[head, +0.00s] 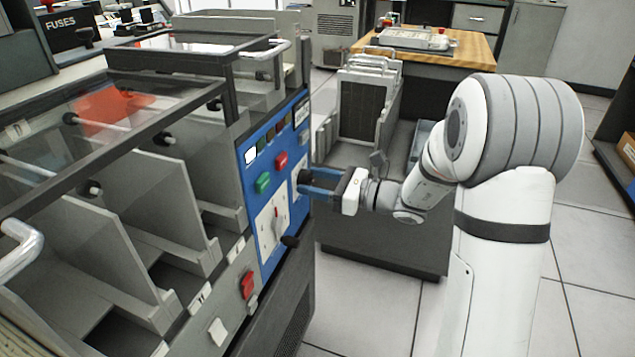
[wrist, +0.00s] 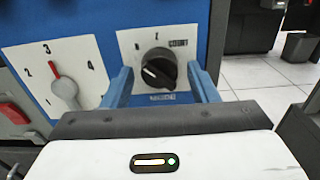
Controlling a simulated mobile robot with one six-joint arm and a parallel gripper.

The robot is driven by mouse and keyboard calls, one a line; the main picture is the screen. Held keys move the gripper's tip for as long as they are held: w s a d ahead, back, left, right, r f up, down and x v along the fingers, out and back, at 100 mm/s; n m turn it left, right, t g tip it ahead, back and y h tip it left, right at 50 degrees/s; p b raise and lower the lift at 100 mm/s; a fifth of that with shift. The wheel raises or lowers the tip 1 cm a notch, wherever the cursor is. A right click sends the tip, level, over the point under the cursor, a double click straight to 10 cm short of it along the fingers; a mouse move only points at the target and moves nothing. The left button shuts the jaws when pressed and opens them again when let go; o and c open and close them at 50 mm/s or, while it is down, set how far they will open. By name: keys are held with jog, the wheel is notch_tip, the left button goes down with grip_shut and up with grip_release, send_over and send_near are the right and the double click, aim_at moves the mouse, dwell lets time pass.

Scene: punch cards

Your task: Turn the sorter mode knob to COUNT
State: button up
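The black mode knob (wrist: 158,69) sits on a white plate (wrist: 128,42) on the blue panel. Its white pointer line slants to the left. My gripper (wrist: 161,78) is open, with one blue finger on each side of the knob and a gap on both sides. In the head view my gripper (head: 305,183) reaches the sorter's blue panel (head: 268,150) from the right, and the knob is mostly hidden there.
Left of the knob is a numbered dial with a red-tipped pointer (wrist: 62,85). Green (head: 263,183) and red (head: 281,160) buttons sit on the panel. A grey card rack (head: 362,105) stands behind my gripper.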

jog(key=c, duration=0.8)
jog(key=shift+c, duration=0.2)
